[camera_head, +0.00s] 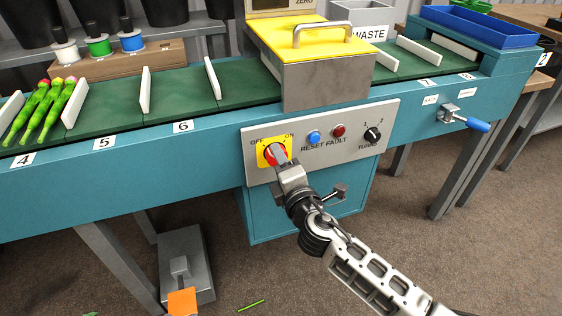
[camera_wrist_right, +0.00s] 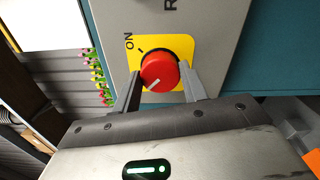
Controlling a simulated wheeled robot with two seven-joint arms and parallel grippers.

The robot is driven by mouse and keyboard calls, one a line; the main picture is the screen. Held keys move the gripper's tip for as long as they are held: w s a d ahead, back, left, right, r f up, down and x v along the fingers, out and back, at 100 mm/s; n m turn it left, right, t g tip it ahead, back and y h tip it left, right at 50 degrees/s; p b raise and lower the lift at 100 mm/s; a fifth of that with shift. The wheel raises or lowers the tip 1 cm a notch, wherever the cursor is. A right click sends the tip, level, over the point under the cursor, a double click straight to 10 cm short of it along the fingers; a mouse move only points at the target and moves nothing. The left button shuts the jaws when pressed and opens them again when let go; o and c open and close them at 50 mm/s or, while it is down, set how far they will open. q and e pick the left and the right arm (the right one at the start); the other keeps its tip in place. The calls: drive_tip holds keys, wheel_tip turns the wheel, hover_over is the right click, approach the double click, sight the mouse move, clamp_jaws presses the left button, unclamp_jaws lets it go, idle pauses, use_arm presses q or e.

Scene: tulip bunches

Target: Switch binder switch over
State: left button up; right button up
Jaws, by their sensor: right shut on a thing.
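The binder switch is a red round knob (camera_head: 269,154) on a yellow plate (camera_head: 262,147) at the left of the grey control panel, marked OFF and ON. My right gripper (camera_head: 279,155) reaches it from below and is shut on the knob. In the right wrist view the red knob (camera_wrist_right: 159,68) sits between the two fingers of my right gripper (camera_wrist_right: 161,74). A pale line on the knob's face lies at its lower left there, away from the black tick beside ON. The OFF label is hidden in that view. My left gripper is not in view.
The panel (camera_head: 325,134) also has a blue RESET button (camera_head: 314,137), a red FAULT light (camera_head: 339,131) and a black TURNS dial (camera_head: 373,134). Tulips (camera_head: 45,107) lie on the green conveyor at the left. A foot pedal (camera_head: 184,268) stands on the floor.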

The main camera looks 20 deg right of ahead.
drive_tip(key=o, duration=1)
drive_tip(key=shift+s, duration=0.1)
drive_tip(key=s+b, duration=0.1)
drive_tip(key=s, duration=1.4)
drive_tip(key=shift+s+d, duration=0.3)
drive_tip(key=shift+s, duration=0.1)
drive_tip(key=shift+r, duration=0.1)
